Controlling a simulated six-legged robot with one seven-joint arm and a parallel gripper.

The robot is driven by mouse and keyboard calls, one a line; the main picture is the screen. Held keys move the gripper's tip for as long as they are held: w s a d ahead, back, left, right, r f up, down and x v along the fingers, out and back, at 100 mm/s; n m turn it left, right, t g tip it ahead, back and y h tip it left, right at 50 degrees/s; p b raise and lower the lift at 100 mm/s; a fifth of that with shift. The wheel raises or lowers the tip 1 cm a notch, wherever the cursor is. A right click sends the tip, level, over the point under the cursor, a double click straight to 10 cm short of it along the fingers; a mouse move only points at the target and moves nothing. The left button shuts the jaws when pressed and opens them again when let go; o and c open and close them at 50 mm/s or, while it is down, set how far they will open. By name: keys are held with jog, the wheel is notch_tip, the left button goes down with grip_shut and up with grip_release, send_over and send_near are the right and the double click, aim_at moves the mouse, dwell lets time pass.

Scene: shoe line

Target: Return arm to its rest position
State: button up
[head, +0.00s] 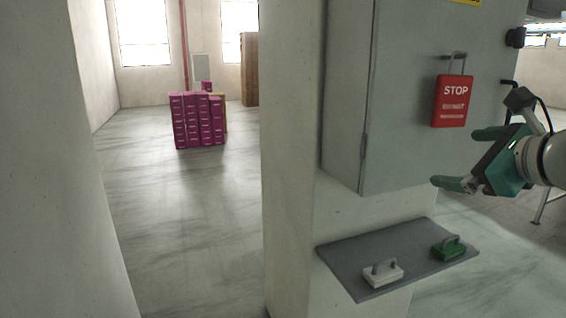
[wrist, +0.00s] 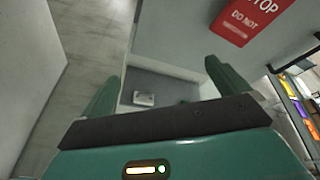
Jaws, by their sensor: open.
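My gripper (head: 452,158) is at the right of the head view, in front of the grey cabinet (head: 347,95). Its green fingers are apart with nothing between them. In the wrist view my gripper (wrist: 160,83) also shows its fingers spread and empty. A red STOP padlock tag (head: 453,102) hangs by a shackle on the cabinet front, just above and left of the fingers and apart from them. The tag also shows at the top of the wrist view (wrist: 247,18).
A pale pillar (head: 290,150) stands left of the cabinet. Stacked magenta boxes (head: 198,120) stand farther back. The floor (head: 190,220) between is clear.

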jog(key=s+a+f+n+g, duration=0.3)
jog(key=a+f+n, duration=0.4)
jog(key=f, duration=0.2)
jog(key=s+a+f+n+g, duration=0.3)
jog(key=s+a+f+n, duration=0.1)
jog(key=a+f+n, duration=0.3)
jog(key=s+a+f+n+g+h, duration=0.1)
jog(key=s+f+n+g+h, duration=0.1)
jog(key=s+f+n, duration=0.5)
notch_tip(320, 180, down, 6)
jog(key=n+h, duration=0.1)
jog(key=n, duration=0.4)
jog(key=shift+s+a+r, duration=0.2)
jog(key=shift+s+a, duration=0.1)
jog(key=shift+s, duration=0.1)
